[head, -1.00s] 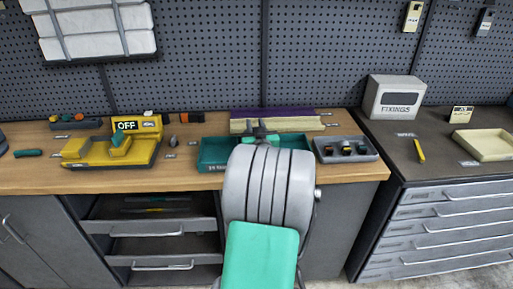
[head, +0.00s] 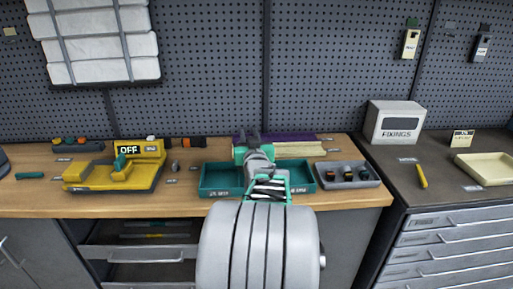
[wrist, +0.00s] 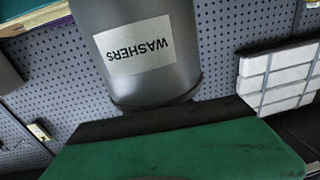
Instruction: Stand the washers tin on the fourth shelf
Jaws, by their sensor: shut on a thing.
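The washers tin is a dark grey round tin with a pale label reading WASHERS (wrist: 140,53). In the wrist view it is upside down, just beyond the green and black parts of my gripper. My gripper (head: 247,138) is shut on the tin. No fourth shelf can be picked out in these views.
A teal tray (head: 218,180) lies on the bench below my arm. A grey tray (head: 347,175) is to its right and a yellow OFF unit (head: 112,170) to its left. The FIXINGS box (head: 394,122) stands on the right cabinet. Open drawers (head: 140,252) are below the bench.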

